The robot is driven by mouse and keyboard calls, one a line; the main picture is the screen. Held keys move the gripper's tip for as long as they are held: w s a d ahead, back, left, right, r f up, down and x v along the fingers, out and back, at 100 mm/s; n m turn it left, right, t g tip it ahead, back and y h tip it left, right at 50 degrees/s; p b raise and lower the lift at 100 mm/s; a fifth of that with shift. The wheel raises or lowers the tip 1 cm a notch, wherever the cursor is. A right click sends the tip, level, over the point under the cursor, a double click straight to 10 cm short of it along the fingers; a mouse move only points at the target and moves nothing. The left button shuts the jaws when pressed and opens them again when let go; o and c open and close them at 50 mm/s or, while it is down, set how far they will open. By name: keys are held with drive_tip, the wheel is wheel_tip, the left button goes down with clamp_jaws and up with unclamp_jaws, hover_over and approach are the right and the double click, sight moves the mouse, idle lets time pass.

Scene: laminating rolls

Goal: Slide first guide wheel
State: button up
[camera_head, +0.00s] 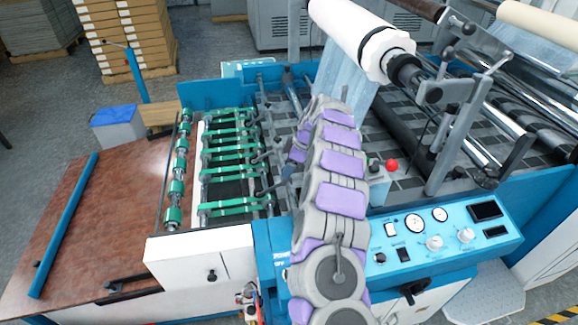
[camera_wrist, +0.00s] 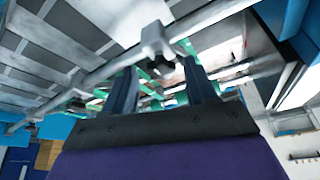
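In the wrist view, my gripper (camera_wrist: 160,68) shows two dark fingers standing well apart. A grey metal bracket (camera_wrist: 155,38) on a long rail lies just beyond them, with a small dark part, perhaps a guide wheel, between the fingertips in the picture. I cannot tell whether the fingers touch it. Green belts (camera_wrist: 148,88) show behind the gap. In the head view, my arm reaches over the machine, and its end is left of the purple links beside the row of green belts (camera_head: 232,174). Small dark wheel holders (camera_head: 262,186) sit along the belts' right ends.
A blue control panel (camera_head: 440,240) with gauges and knobs is right of my arm. A red button (camera_head: 391,165) stands above it. A large white film roll (camera_head: 358,35) hangs behind my arm. A brown board (camera_head: 105,215) lies at left.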

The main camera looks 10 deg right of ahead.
clamp_jaws()
idle(0.3)
